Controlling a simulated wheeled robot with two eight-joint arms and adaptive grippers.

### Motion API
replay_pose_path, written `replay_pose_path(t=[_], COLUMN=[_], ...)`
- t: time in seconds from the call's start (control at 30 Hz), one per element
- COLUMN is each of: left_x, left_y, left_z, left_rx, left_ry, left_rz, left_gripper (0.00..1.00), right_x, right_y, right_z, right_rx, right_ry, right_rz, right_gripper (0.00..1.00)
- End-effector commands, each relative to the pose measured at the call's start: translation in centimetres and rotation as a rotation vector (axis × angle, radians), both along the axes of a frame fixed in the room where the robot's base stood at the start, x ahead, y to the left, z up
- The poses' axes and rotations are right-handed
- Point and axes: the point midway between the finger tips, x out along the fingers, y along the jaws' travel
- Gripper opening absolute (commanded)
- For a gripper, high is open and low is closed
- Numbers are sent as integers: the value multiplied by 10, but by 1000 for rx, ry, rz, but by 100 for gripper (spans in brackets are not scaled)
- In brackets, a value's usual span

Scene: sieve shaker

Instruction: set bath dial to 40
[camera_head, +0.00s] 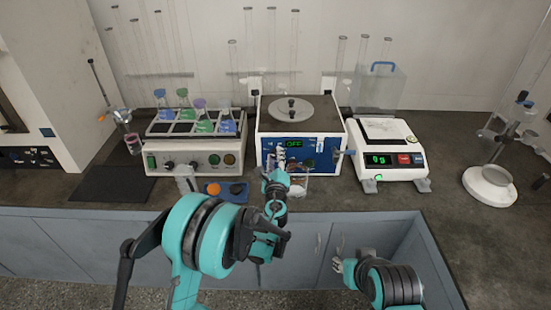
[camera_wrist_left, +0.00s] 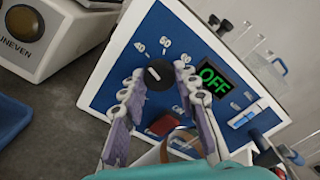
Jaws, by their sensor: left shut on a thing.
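The bath (camera_head: 330,128) is a white box with a blue front panel, at the back middle of the bench. Its green display (camera_head: 294,143) reads OFF, also in the left wrist view (camera_wrist_left: 214,80). The black dial (camera_wrist_left: 158,76) with a small white mark sits on the panel below several white numbers; the mark seems to point up and left, near the 40 (camera_wrist_left: 139,46). My left gripper (camera_wrist_left: 157,73) is shut on the dial, one finger on each side. In the head view my left gripper (camera_head: 280,156) covers the dial. My right gripper (camera_head: 339,265) hangs low before the bench, away from the bath.
A flask shaker (camera_head: 190,161) with several flasks stands left of the bath. A balance (camera_head: 392,150) reading 0 g stands to the right. A red switch (camera_wrist_left: 163,125) sits low on the bath panel. A blue tray (camera_head: 222,190) lies in front.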

Motion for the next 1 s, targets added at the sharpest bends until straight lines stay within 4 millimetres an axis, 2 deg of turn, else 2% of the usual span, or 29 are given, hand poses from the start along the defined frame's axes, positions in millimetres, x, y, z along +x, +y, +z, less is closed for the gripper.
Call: replay_pose_path(t=[0.43,0.47,0.5,0.53,0.87,1.0], left_x=[0,0,0,0,-2,-17], left_y=[1,1,1,1,0,-1], left_z=[0,0,0,0,0,0], left_rx=[-12,-12,-12,-12,-10,-10], left_ry=[0,0,0,0,0,0], left_rz=[1,1,1,1,0,-1], left_gripper=[1,35,46,51,51,51], right_x=[0,0,0,0,0,0], right_y=[0,0,0,0,0,0], right_z=[0,0,0,0,0,0], right_rx=[0,0,0,0,0,0], right_ry=[0,0,0,0,0,0], right_rz=[0,0,0,0,0,0], right_gripper=[35,35,35,35,35,35])
